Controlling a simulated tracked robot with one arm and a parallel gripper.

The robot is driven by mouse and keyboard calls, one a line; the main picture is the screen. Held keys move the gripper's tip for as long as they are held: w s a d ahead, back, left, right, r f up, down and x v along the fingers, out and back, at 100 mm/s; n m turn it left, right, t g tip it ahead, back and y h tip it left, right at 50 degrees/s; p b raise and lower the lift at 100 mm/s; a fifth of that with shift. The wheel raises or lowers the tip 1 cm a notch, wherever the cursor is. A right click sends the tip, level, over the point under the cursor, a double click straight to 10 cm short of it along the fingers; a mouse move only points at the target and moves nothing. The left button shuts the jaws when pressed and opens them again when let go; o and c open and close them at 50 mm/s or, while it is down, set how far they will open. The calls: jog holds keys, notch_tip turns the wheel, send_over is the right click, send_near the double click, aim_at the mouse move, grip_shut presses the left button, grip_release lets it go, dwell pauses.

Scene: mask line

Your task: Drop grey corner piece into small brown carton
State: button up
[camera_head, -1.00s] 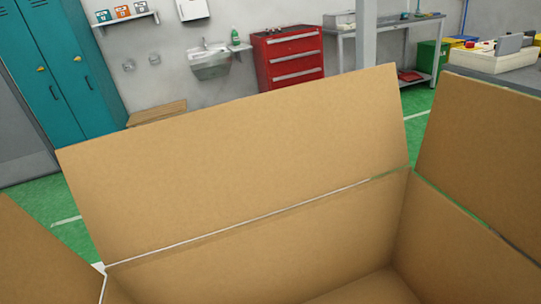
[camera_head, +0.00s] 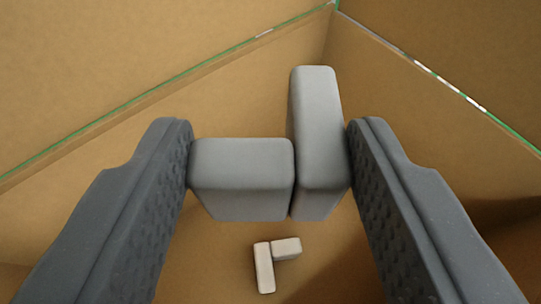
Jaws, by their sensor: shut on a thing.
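The grey corner piece (camera_head: 318,140), an L-shaped block of two joined bars, is held between the two dark fingers of my gripper (camera_head: 270,165). Both fingers touch it, one on each side. It hangs inside the opening of the brown carton (camera_head: 250,110), above the carton's bottom. The carton's flaps stand open and its walls surround the view. A second, smaller-looking pale L-shaped piece (camera_head: 264,268) lies on the carton floor below, apart from the held piece.
A carton flap (camera_head: 100,60) rises at the upper left and another flap (camera_head: 450,50) at the upper right. The carton walls are close around my gripper. The carton floor around the pale piece looks clear.

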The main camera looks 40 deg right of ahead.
jog(key=shift+f+b, duration=1.65)
jog(key=o, duration=1)
jog(key=shift+r, duration=0.2)
jog(key=shift+r, duration=0.65)
send_near(270, 214)
jog(key=s+d, duration=0.2)
jog(key=s, duration=0.1)
jog(key=s+d+r, duration=0.1)
jog(key=s+d, duration=0.1)
jog(key=s, duration=0.1)
jog(key=s+d, duration=0.2)
jog(key=s, duration=0.1)
jog(key=shift+s+r, duration=0.2)
jog(key=shift+r, duration=0.1)
